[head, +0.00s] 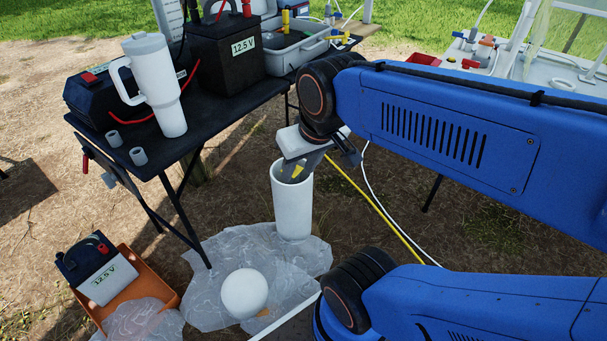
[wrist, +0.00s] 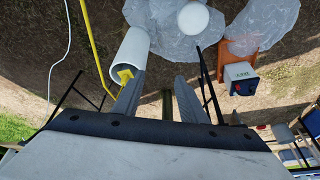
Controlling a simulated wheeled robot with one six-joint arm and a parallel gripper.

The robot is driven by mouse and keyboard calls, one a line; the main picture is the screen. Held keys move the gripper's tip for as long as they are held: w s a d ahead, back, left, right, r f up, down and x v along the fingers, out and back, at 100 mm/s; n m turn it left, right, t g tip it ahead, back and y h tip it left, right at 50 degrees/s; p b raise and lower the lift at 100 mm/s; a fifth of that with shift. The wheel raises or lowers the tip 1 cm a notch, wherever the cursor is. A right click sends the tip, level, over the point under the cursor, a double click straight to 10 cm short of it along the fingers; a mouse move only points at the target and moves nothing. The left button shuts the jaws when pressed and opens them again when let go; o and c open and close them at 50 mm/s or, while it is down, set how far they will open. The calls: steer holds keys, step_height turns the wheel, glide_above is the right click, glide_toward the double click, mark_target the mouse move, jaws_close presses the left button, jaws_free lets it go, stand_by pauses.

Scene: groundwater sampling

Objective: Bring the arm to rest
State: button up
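My gripper (head: 298,168) hangs just above and in front of the open top of a white upright pipe (head: 292,208) in the head view, pointing downward. In the wrist view its two grey fingers (wrist: 159,82) are apart, with nothing held between them. The white pipe (wrist: 131,55) lies to the left of the fingers there, with a yellow piece (wrist: 124,75) at its mouth. My arm is stretched out from the right side of the head view. The gripper partly hides the pipe's mouth, and I cannot tell whether it touches the rim.
Plastic sheeting (head: 212,255) lies below with a white ball (head: 244,293). An orange tray (head: 140,282) stands left. A yellow line (head: 375,208) crosses the ground.

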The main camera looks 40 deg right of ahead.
steer(key=shift+s+a+f+n, duration=0.15)
steer(key=shift+s+n, duration=0.1)
steer(key=shift+s, duration=0.3)
steer(key=shift+s+a+n, duration=0.1)
steer(key=shift+s+n, duration=0.15)
steer(key=shift+s, duration=0.3)
steer(key=shift+c, duration=0.9)
steer(key=shift+d, duration=0.1)
